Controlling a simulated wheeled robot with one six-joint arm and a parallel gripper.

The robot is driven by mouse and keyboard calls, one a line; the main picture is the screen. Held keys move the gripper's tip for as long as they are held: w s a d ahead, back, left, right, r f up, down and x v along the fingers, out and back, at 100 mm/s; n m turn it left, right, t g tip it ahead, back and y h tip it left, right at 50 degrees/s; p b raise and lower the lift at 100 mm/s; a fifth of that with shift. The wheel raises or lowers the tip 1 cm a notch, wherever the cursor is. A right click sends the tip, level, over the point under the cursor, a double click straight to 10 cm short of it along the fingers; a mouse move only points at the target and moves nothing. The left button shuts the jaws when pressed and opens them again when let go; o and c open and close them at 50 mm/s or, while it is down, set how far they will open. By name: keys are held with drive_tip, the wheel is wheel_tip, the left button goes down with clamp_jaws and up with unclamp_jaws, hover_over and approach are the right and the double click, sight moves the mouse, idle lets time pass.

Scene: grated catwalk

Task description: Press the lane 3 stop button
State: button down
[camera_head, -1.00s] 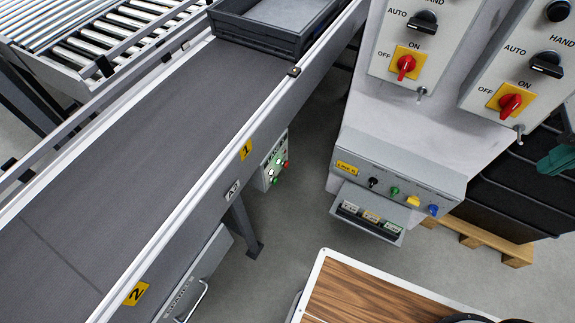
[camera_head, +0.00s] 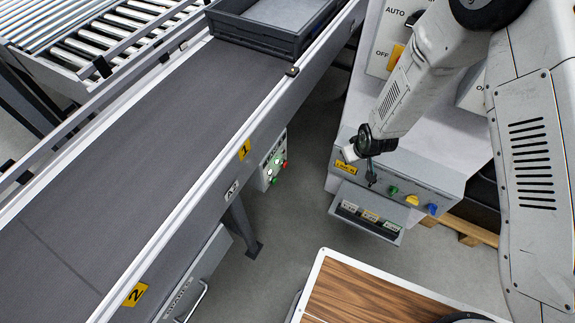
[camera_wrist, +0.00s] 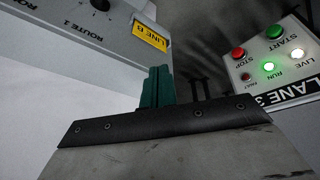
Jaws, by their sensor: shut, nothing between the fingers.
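The lane 3 box (camera_wrist: 276,62) is at the right of the wrist view, with a black LANE 3 label. Its red STOP button (camera_wrist: 239,54) is beside the green START button (camera_wrist: 273,32). The green RUN light (camera_wrist: 268,66) and the white LIVE light (camera_wrist: 298,54) are lit. A small box under the conveyor, with green lights and a red button, shows in the head view (camera_head: 272,163). My gripper (camera_wrist: 155,85), with teal fingers, is shut and empty, apart from the STOP button. In the head view its end (camera_head: 371,172) is in front of the line B console.
The console (camera_head: 408,190), with a yellow LINE B label and coloured knobs, stands right of the small box. The conveyor (camera_head: 130,150) runs along the left, with a grey tray (camera_head: 275,25) on it. A wood-topped surface (camera_head: 370,295) is below. Floor shows between conveyor and console.

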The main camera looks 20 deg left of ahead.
sight(285, 165)
drive_tip(key=s+a+f+n+t+y, duration=0.2)
drive_tip(key=a+f, duration=0.3)
drive_tip(key=f, duration=0.3)
drive_tip(key=s+a+f+n+t+y, duration=0.2)
drive_tip(key=a+f+n+t+y, duration=0.1)
drive_tip(key=f, duration=0.5)
drive_tip(key=a+t+y, duration=0.1)
drive_tip(key=t+y, duration=0.1)
drive_tip(key=shift+a+f+y, duration=0.3)
drive_tip(key=shift+a+f, duration=0.05)
drive_tip(key=shift+s, duration=0.1)
drive_tip(key=a, duration=0.8)
drive_tip(key=shift+w+a, duration=0.35)
drive_tip(key=shift+a, duration=0.05)
drive_tip(key=shift+a, duration=0.15)
idle(0.5)
drive_tip(key=shift+a, duration=0.25)
